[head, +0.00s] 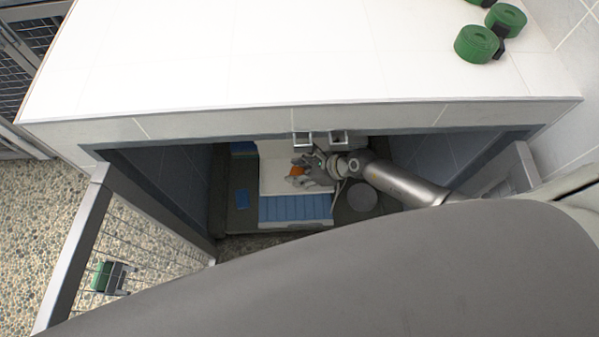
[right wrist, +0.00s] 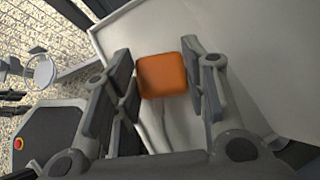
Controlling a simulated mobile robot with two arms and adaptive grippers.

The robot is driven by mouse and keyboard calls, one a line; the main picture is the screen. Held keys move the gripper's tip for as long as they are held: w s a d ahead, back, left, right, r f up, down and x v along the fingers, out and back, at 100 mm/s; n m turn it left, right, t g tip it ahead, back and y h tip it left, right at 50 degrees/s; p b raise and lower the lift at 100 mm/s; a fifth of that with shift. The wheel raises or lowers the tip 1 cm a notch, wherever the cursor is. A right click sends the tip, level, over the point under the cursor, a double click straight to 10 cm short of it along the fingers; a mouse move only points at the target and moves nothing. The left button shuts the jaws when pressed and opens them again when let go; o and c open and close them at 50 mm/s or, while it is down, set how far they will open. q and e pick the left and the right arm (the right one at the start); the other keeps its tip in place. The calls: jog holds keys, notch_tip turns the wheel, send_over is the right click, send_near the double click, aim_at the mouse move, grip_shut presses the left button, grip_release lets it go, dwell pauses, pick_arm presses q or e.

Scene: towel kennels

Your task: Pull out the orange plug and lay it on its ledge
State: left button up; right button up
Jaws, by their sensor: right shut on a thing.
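The orange plug (head: 297,170) shows inside the low tiled recess, in front of a pale panel (head: 275,176). My right gripper (head: 301,177) reaches in from the right and is shut on the plug. In the right wrist view the plug (right wrist: 165,76) sits between the two fingers (right wrist: 168,88), its square orange face clear against a pale surface. The fingers and the plug hide what lies behind it, so I cannot tell whether it is still seated. I cannot make out its ledge for certain. My left gripper is in neither view.
A grey round lid (head: 361,198) is under my right arm. The recess's top edge (head: 220,127) runs close above the arm. An open mesh door (head: 140,235) stands left.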

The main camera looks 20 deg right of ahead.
jog(key=shift+f, duration=0.15)
jog(key=o, duration=1.1)
jog(key=shift+s+d+r+p, duration=0.15)
jog(key=shift+r+p, duration=0.15)
jog(key=shift+r, duration=0.15)
jog(key=p+v, duration=0.6)
jog(key=v, duration=0.5)
jog(key=shift+d, duration=0.15)
